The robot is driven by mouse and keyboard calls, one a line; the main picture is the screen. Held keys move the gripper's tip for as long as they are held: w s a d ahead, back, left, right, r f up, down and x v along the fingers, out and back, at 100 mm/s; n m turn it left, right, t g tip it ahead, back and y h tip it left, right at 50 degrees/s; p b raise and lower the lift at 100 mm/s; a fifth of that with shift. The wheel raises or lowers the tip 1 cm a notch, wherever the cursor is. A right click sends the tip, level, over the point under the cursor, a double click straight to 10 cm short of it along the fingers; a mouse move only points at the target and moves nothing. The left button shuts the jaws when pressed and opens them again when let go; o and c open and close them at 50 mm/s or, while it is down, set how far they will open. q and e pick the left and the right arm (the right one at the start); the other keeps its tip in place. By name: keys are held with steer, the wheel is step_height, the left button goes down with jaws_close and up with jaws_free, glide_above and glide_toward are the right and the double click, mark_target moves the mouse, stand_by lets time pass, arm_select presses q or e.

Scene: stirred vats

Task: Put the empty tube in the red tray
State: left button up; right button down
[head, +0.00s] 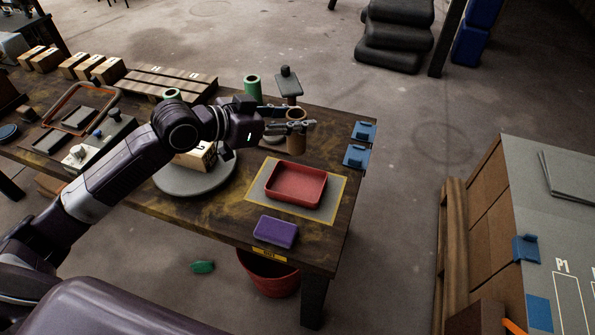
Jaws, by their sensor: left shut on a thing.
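My left gripper (303,119) is shut on a brown tube (296,145) and holds it upright above the back right part of the wooden table. I cannot make out whether this tube is empty inside. The red tray (322,189) lies on a grey mat with a yellow edge (256,192), in front of the held tube. No object shows in the tray. My right gripper is not in view.
A purple block (275,231) lies at the table's front edge. A round grey plate (190,184) with a box on it is left of the mat. A dark-topped post (288,82) stands behind the gripper. Blue clips (356,157) sit at the right edge. A red bucket (268,278) is below.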

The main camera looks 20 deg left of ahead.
mark_target(288, 151)
arm_select(q)
step_height(288, 151, down, 10)
steer(key=shift+r, duration=0.2)
steer(key=shift+f+b, duration=0.4)
steer(key=shift+f, duration=2.05)
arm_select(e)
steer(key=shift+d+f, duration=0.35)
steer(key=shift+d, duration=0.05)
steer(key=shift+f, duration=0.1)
arm_select(q)
steer(key=o, duration=0.6)
steer(key=shift+f, duration=0.15)
steer(key=o, duration=0.4)
steer(key=shift+o, duration=0.2)
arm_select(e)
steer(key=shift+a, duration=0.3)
